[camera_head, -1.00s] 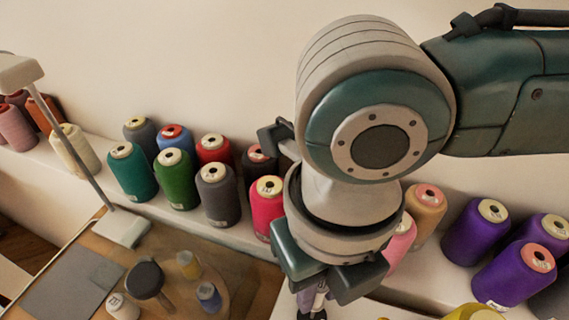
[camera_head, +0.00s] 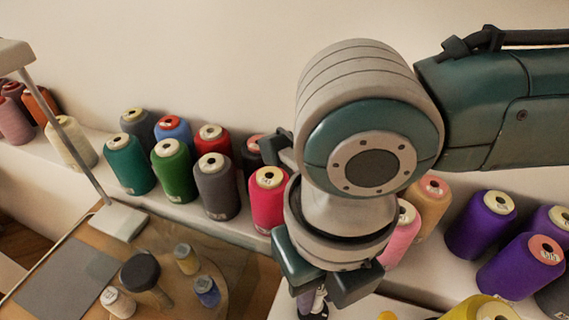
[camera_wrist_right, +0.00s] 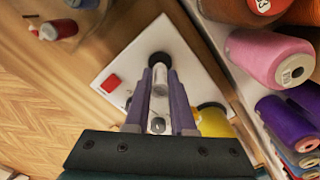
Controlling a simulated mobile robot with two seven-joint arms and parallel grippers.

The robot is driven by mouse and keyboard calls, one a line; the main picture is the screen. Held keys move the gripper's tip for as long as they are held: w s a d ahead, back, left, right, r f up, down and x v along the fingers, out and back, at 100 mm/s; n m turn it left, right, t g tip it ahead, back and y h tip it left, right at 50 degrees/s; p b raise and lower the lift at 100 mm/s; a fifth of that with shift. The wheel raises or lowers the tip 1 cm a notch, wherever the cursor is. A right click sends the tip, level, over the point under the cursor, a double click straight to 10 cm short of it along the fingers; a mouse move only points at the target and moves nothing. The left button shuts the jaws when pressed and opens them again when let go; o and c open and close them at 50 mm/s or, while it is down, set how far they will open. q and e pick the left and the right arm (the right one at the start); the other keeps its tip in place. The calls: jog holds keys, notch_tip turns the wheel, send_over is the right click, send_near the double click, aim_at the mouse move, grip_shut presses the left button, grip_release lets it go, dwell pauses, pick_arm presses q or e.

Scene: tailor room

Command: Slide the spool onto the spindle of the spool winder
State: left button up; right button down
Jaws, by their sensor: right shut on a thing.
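My right gripper (camera_head: 325,285) points down at the bottom of the head view. In the right wrist view my gripper (camera_wrist_right: 160,85) is shut on a small pale spool (camera_wrist_right: 158,125), whose near end has a dark hole. The spool winder (camera_wrist_right: 122,68) shows there as a white plate with a red switch (camera_wrist_right: 112,81) and a black round part (camera_wrist_right: 160,58) just beyond the fingertips. The fingers and spool hide the spindle, so I cannot tell whether the spool is around it. My left gripper is not in view.
Several thread cones, such as a pink-red one (camera_head: 267,200) and purple ones (camera_head: 481,226), line the shelf behind my right arm. A yellow cone (camera_wrist_right: 215,122) stands close beside the gripper. Small spools (camera_head: 207,292) and a dark knobbed object (camera_head: 140,270) stand at left.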

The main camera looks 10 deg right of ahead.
jog(key=shift+f, duration=0.2)
jog(key=shift+f+b, duration=0.65)
jog(key=shift+f, duration=0.15)
jog(key=c, duration=0.7)
grip_release()
